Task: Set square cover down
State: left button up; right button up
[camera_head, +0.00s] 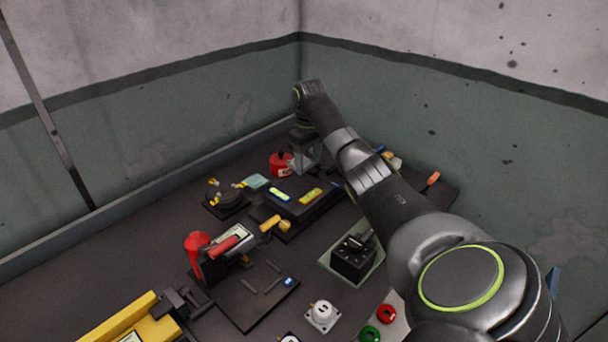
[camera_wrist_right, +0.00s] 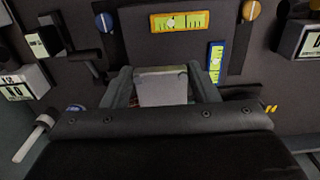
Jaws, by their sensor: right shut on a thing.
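My right arm reaches across the table in the head view, and its gripper (camera_head: 304,138) points down near the back corner. It is shut on a pale, see-through square cover (camera_head: 303,160). In the right wrist view the cover (camera_wrist_right: 162,88) shows as a grey box between the two fingers (camera_wrist_right: 163,85). Whether its lower edge touches the table is hard to tell. My left gripper is not in view.
A red canister (camera_head: 281,164) stands just left of the cover. A dark block with blue and yellow labelled pieces (camera_head: 310,196) lies in front of it. A black box (camera_head: 352,262), a white socket (camera_head: 322,315) and a yellow tool (camera_head: 122,320) are nearer.

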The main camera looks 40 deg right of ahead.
aim_at(308, 169)
jog(key=shift+s+f, duration=0.1)
jog(key=shift+f, duration=0.3)
jog(key=f, duration=0.5)
jog(key=shift+w+p, duration=0.2)
jog(key=shift+p, duration=0.2)
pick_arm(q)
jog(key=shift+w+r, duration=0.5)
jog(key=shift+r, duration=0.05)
pick_arm(e)
jog(key=shift+f, duration=0.1)
jog(key=shift+f, duration=0.15)
jog(key=o, duration=1.1)
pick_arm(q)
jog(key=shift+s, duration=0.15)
pick_arm(e)
jog(key=shift+r, duration=0.5)
pick_arm(q)
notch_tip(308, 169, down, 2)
jog(key=shift+b, duration=0.95)
pick_arm(e)
notch_tip(308, 169, up, 11)
jog(key=shift+r, duration=0.15)
